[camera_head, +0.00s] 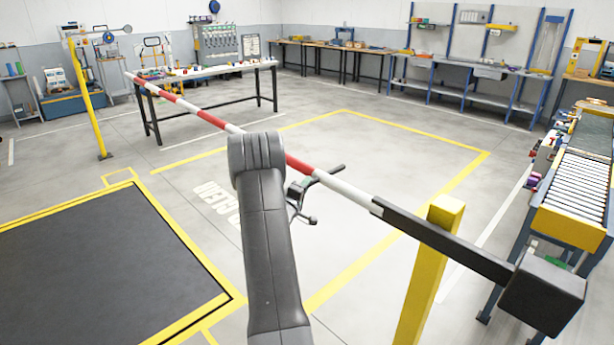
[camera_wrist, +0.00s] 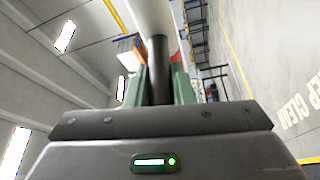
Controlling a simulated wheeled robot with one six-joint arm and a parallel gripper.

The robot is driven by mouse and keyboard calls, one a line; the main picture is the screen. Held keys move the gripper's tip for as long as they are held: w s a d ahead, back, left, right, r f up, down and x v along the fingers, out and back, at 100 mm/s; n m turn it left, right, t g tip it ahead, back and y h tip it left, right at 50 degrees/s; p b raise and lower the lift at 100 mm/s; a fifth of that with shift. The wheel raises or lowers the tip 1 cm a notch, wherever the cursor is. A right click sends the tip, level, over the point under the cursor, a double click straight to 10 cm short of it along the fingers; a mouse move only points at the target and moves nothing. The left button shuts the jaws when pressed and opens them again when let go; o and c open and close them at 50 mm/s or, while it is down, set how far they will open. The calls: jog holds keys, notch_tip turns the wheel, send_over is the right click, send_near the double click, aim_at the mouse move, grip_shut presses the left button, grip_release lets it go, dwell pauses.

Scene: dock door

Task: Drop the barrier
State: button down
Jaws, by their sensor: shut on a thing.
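The barrier pole (camera_head: 180,100), banded red and white, slants across the head view from upper left to lower right. Its black rear arm (camera_head: 440,238) ends in a dark block-shaped counterweight (camera_head: 543,295) beside a yellow post (camera_head: 425,275). My gripper (camera_head: 303,188) is at the pole's middle, partly hidden by my arm. In the wrist view, the green fingers of my gripper (camera_wrist: 160,80) are shut on a dark upright bar (camera_wrist: 158,58), which meets a white part of the pole (camera_wrist: 150,18) just above. The pole's far tip shows right of another yellow post (camera_head: 88,95).
A dark floor plate (camera_head: 100,270) with yellow edging lies at left. A long table (camera_head: 205,72) with small items stands behind the pole. A roller conveyor (camera_head: 575,185) is at right. The yellow-outlined floor area (camera_head: 400,160) is clear.

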jog(key=shift+f+n, duration=0.3)
jog(key=shift+f, duration=0.55)
jog(key=shift+s+f, duration=0.1)
jog(key=shift+f, duration=0.05)
jog(key=c, duration=1.3)
grip_release()
jog(key=shift+d+f, duration=0.1)
jog(key=shift+o, duration=0.2)
jog(key=r+b+v, duration=0.1)
jog(key=b+v, duration=0.1)
jog(key=v, duration=1.1)
jog(key=shift+s+f+b, duration=0.3)
jog(key=shift+s+b, duration=0.1)
jog(key=shift+w, duration=0.1)
